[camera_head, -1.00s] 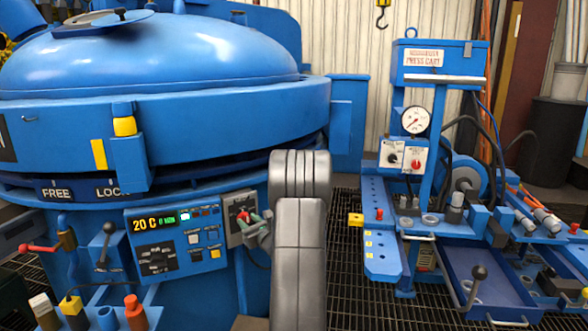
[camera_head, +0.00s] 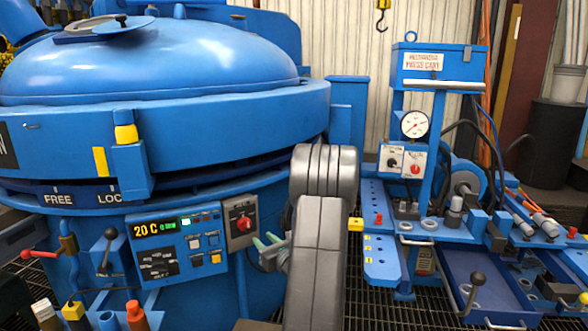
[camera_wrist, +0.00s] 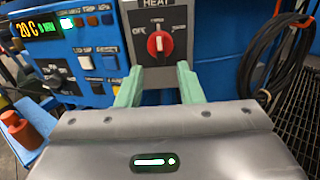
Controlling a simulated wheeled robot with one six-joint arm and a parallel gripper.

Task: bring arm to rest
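My gripper (camera_head: 267,242) has green fingers and is in front of the furnace's control area, just below and right of the red heat knob (camera_head: 244,223). In the wrist view the two fingers of my gripper (camera_wrist: 158,80) stand apart with nothing between them. The heat switch box with its red knob (camera_wrist: 159,44) is beyond the fingertips, and the fingers look clear of the knob. My grey arm runs up the middle of the head view and hides part of the furnace's right side.
The blue pit furnace (camera_head: 160,120) with a domed lid fills the left. Its panel (camera_head: 175,245) reads 20 C. A press cart (camera_head: 430,75) stands at the right, its drawer (camera_head: 480,285) sticking out. Coiled black cable (camera_wrist: 265,45) hangs right of the knob. Floor grating (camera_head: 375,305) shows between.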

